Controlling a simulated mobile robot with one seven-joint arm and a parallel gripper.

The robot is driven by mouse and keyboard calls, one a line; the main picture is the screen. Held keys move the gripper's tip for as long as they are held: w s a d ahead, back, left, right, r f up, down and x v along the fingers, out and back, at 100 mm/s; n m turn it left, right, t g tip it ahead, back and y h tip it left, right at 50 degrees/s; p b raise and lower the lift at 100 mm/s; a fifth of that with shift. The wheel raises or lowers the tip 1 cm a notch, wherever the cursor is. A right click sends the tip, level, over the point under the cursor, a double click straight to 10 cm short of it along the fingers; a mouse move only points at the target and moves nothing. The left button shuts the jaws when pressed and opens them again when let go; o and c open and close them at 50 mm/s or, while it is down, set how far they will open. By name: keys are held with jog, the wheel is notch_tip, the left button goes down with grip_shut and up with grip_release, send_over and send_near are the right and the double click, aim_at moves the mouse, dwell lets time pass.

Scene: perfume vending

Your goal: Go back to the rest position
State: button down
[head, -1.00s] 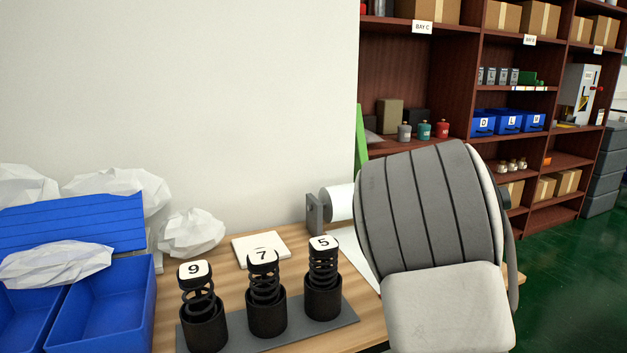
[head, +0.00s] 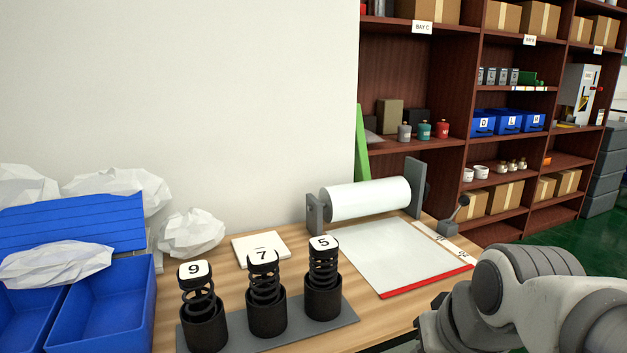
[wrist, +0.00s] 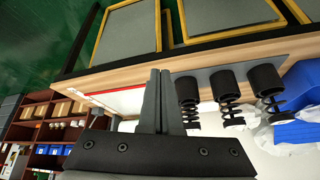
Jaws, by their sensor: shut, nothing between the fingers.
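My gripper (wrist: 160,76) is shut and empty; its two dark fingers lie together in the middle of the wrist view. In the head view my arm is at the lower right, in front of the table's right end. The fingertips are hidden or cut off there. In the wrist view the scene is turned over, with the table edge and the spring stands beyond the fingers. I see no contact between the fingers and anything.
On the wooden table (head: 395,318) stand three spring stands marked 9 (head: 203,322), 7 (head: 266,312) and 5 (head: 323,297). Behind are a paper roll (head: 367,198) and a white sheet (head: 390,255). Blue bins (head: 103,310) are left. A brown shelf (head: 420,70) stands behind.

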jog(key=s, duration=0.4)
notch_tip(320, 180, up, 28)
jog(key=p, duration=2.7)
jog(key=shift+s+a+h, duration=0.3)
jog(key=shift+s+a, duration=0.05)
jog(key=shift+a, duration=0.05)
jog(key=shift+a, duration=0.15)
